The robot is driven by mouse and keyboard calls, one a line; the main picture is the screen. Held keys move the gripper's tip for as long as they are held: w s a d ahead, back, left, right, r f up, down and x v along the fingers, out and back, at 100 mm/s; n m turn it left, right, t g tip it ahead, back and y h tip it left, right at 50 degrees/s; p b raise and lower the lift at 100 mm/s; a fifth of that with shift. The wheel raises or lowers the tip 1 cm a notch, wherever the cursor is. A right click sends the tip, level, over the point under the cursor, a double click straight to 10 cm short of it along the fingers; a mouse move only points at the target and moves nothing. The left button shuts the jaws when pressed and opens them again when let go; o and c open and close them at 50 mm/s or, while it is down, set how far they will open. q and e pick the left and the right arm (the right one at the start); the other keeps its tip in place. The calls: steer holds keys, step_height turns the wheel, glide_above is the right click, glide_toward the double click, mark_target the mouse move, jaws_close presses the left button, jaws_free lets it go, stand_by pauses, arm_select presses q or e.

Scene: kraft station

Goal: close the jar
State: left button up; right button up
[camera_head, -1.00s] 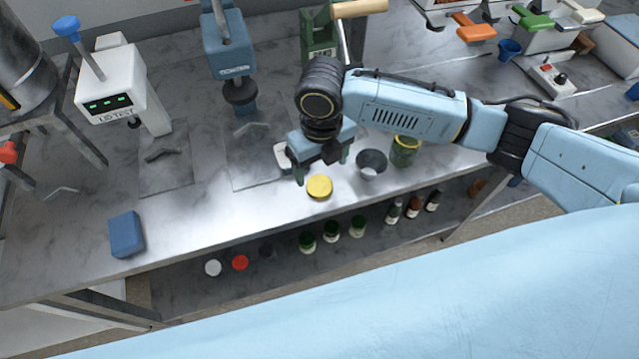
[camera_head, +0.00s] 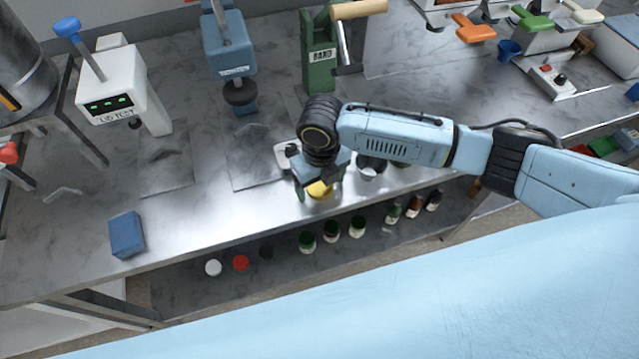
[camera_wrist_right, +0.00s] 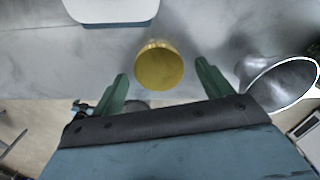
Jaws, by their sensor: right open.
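The yellow lid (camera_head: 319,190) lies flat near the front edge of the metal counter. My right gripper (camera_head: 320,187) is over it, open, with a green finger showing on either side of the lid. In the right wrist view the lid (camera_wrist_right: 159,67) shows beyond the two open fingers (camera_wrist_right: 164,86), centred between them and touching neither. The jar, green with a yellowish rim, is now almost wholly hidden behind my right arm; only a sliver may show (camera_head: 401,164). My left gripper is not in view.
A grey metal cup (camera_head: 367,174) stands right of the lid, partly behind my arm; it is close to the right finger in the wrist view (camera_wrist_right: 283,80). A blue block (camera_head: 126,234) lies at left. Several bottles stand on the shelf below.

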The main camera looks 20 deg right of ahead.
mark_target(321, 187)
steer(key=c, duration=1)
steer(key=shift+c, duration=0.2)
step_height(321, 187, up, 10)
